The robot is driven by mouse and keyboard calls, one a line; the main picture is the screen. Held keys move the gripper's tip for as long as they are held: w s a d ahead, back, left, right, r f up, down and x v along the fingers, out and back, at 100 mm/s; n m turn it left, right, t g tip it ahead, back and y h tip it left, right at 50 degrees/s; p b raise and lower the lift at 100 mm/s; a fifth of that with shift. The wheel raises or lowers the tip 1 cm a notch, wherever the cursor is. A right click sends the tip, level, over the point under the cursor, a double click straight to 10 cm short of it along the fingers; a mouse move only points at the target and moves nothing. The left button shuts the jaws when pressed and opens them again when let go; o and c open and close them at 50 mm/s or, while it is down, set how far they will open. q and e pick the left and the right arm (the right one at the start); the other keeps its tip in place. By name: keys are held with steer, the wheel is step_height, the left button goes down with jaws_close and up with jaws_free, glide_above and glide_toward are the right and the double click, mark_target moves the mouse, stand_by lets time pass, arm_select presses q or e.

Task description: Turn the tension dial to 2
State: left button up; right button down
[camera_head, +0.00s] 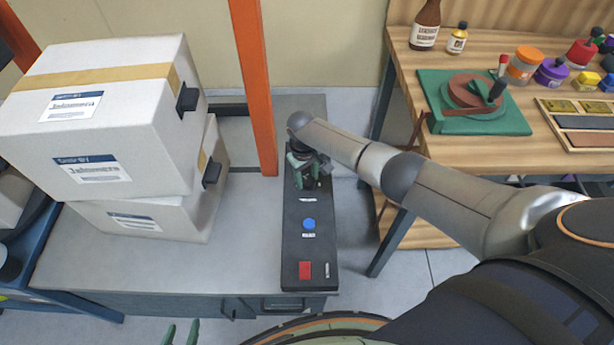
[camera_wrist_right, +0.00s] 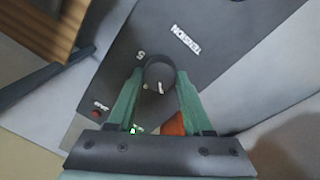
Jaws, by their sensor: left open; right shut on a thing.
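The control panel (camera_head: 292,240) is a long dark strip on the grey bench. My right gripper (camera_head: 310,172) is at its far end. In the right wrist view my right gripper (camera_wrist_right: 158,92) is shut on the round dark tension dial (camera_wrist_right: 159,70), one green finger on each side. A white mark shows on the dial's near side. The word TENSION (camera_wrist_right: 186,40) and one small character are printed beside it; I cannot read the dial's setting. My left gripper (camera_head: 180,334) shows only its green fingertips at the bottom edge of the head view, open and apart from the panel.
The panel also has a blue button (camera_head: 309,224) and a red square (camera_head: 305,270). White boxes (camera_head: 110,120) are stacked left of the panel. An orange post (camera_head: 254,90) rises behind it. A wooden table (camera_head: 450,150) with bottles and jars stands right.

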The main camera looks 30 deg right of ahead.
mark_target(305, 181)
steer(key=shift+c, duration=1.5)
jaws_free()
steer(key=shift+r, duration=0.15)
step_height(305, 181, up, 12)
steer(key=p, duration=0.3)
steer(key=shift+a+r, duration=0.15)
steer(key=shift+a, duration=0.25)
